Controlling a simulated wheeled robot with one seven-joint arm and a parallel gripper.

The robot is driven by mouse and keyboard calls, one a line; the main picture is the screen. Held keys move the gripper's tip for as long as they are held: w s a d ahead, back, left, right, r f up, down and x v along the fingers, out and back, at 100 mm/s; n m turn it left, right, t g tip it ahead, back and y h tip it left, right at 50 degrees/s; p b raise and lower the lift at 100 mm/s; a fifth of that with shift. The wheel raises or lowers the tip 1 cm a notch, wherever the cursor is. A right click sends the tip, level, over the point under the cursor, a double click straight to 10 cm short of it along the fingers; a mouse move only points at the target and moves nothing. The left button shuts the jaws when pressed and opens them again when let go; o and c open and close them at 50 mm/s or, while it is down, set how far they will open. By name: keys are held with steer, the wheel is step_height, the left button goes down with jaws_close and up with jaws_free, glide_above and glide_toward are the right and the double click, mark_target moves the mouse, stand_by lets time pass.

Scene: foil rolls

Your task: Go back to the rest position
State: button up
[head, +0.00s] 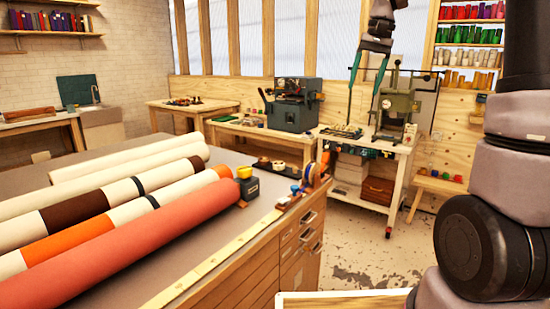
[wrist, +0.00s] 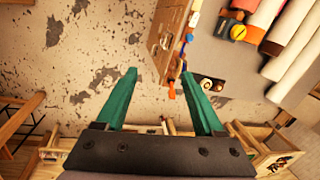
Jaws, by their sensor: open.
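My gripper (head: 364,88) hangs high in the upper right of the head view, its two green fingers pointing down. The fingers are spread apart with nothing between them. In the wrist view my gripper (wrist: 159,74) also shows empty, with the worn floor (wrist: 95,60) below and the drawer cabinet off to the right. In the head view the gripper appears in front of the workshop's back wall, between a dark machine (head: 291,104) and a green press (head: 396,108). It touches nothing that I can see.
Several long rolls (head: 150,235) lie on the large worktable (head: 258,212) at left, with a yellow tape measure (head: 244,172) near them. A white wheeled cart (head: 402,160) stands under the press. Open floor (head: 365,255) lies between worktable and cart.

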steer(key=s+f+t, duration=0.2)
steer(key=s+t, duration=0.4)
steer(key=s, duration=1.6)
steer(key=shift+s+n, duration=0.3)
steer(key=shift+s, duration=0.1)
